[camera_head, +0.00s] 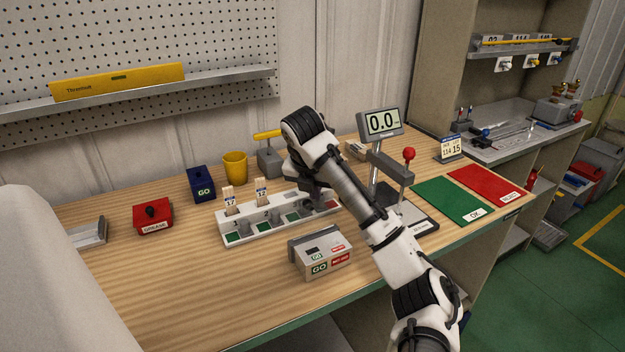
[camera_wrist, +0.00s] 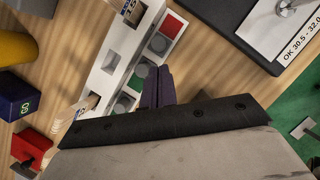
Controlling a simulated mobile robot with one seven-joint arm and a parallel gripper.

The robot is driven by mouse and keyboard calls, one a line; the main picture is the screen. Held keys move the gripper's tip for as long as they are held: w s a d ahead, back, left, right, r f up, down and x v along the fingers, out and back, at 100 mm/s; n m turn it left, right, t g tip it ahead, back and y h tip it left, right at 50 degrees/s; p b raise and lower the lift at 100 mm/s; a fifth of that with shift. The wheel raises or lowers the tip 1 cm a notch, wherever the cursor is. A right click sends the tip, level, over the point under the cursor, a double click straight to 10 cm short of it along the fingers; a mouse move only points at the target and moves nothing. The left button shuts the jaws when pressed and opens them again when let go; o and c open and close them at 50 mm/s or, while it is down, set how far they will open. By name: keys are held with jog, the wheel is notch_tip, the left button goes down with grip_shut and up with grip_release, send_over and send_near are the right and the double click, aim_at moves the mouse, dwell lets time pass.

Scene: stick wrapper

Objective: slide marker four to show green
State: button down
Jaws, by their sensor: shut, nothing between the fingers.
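A light grey rack (camera_head: 272,232) with a row of sliding markers stands on the bench; part of it shows in the wrist view (camera_wrist: 120,48). At its right end, marker four's grey knob (camera_wrist: 158,43) sits beside an exposed red square (camera_wrist: 171,25). The neighbouring marker shows green (camera_wrist: 136,82) beside its knob. My gripper (camera_head: 320,203) is low over the right part of the rack and hides some of it in the head view. Its dark fingers (camera_wrist: 157,85) are together and empty, beside the rack and the green square; whether they touch the rack I cannot tell.
Two tagged sticks (camera_head: 229,200) stand in the rack's left part. A grey GO box (camera_head: 320,254) sits in front. A scale with a 0.0 display (camera_head: 381,122) is to the right. A yellow cup (camera_head: 235,167) and blue GO box (camera_head: 201,184) stand behind.

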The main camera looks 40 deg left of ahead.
jog(key=shift+x, duration=1.5)
